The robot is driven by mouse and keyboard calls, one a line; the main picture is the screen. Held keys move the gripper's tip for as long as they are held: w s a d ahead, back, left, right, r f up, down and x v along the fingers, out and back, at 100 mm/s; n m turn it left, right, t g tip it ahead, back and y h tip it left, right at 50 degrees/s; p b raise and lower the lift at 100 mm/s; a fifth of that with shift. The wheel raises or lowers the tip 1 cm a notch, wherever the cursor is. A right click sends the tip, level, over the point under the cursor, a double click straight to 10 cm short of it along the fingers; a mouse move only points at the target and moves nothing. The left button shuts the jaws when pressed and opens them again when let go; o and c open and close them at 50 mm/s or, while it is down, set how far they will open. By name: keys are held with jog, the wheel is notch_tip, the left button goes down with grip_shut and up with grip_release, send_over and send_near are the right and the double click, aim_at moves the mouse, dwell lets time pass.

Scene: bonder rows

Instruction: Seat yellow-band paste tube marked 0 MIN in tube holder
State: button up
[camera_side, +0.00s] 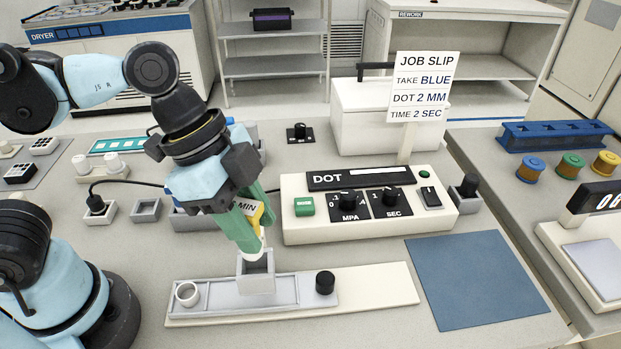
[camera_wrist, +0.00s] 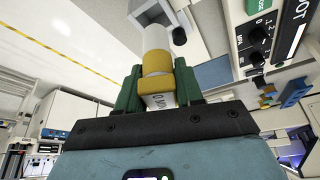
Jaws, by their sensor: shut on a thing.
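The paste tube (camera_side: 257,214) is white with a yellow band, and "MIN" is readable on its label. In the wrist view the yellow-band tube (camera_wrist: 156,62) stands between green fingers, with a partly covered "0 MIN" label. My gripper (camera_side: 250,228) is shut on it and holds it slightly tilted, its lower end down. The grey square tube holder (camera_side: 257,279) stands on a pale base plate right below. The tube's lower end is at the holder's top opening; I cannot tell whether it is inside. The holder's grey edge also shows in the wrist view (camera_wrist: 146,10).
A white ring (camera_side: 187,293) and a black knob (camera_side: 325,282) flank the holder. The dispenser box (camera_side: 370,222) with dials stands behind, with a job slip (camera_side: 421,87) above it. A blue mat (camera_side: 476,278) lies bare to the right.

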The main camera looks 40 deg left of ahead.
jog(key=shift+f, duration=0.1)
dwell(0.3)
jog(key=shift+f, duration=1.5)
jog(key=shift+f, duration=1.1)
dwell(0.6)
jog(key=o, duration=1.2)
jog(key=shift+c, duration=0.2)
jog(key=v, duration=1.2)
dwell(0.5)
